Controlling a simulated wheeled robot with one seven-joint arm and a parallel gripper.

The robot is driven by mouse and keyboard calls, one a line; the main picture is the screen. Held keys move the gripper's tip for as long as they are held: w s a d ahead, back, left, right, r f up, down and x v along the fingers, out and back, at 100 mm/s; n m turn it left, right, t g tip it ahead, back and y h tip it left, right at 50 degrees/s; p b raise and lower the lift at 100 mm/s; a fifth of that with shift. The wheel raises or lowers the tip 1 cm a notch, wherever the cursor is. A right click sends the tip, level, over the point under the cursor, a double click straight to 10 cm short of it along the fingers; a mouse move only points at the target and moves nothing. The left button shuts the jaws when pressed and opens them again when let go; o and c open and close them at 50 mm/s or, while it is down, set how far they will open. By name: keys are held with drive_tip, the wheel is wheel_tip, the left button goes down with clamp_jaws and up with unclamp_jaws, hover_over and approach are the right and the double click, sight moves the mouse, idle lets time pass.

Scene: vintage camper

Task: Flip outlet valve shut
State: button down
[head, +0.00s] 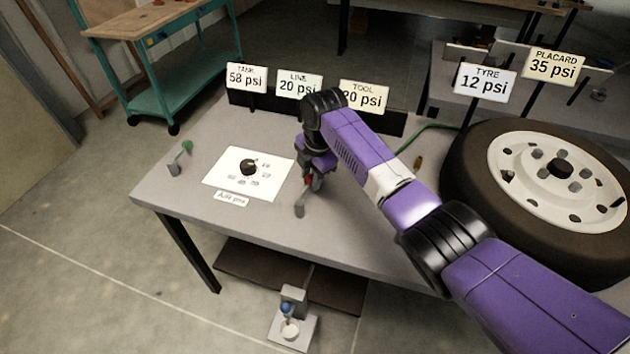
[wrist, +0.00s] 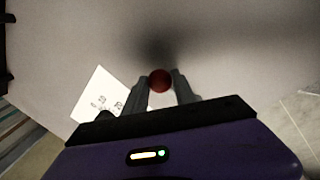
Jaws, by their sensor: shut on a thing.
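A small valve with a grey body (head: 299,209) stands on the grey bench, right of the white dial sheet. Its red ball knob (wrist: 160,79) sits between the two grey fingers of my gripper (wrist: 161,86) in the wrist view. My gripper (head: 309,178) reaches down over this valve in the head view and is shut on the red knob. A second valve (head: 175,166) with a green knob stands at the bench's left end, apart from my gripper. I see no label saying which valve is the outlet.
A black dial (head: 249,167) sits on the white sheet (head: 224,178). Signs read TANK 58 psi (head: 246,78), LINE 20 psi (head: 299,86), TYRE 12 psi (head: 484,82) and PLACARD 35 psi (head: 554,66). A wheel (head: 478,203) lies at right.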

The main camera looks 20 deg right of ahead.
drive_tip(key=shift+w+a+r, duration=0.1)
drive_tip(key=shift+a, duration=0.15)
drive_tip(key=c, duration=1)
unclamp_jaws()
drive_tip(key=shift+c, duration=0.2)
drive_tip(key=shift+d, duration=0.1)
drive_tip(key=r, duration=0.2)
drive_tip(key=s+r, duration=0.1)
drive_tip(key=r, duration=0.4)
drive_tip(key=shift+s+d+r, duration=0.25)
drive_tip(key=shift+r, duration=0.05)
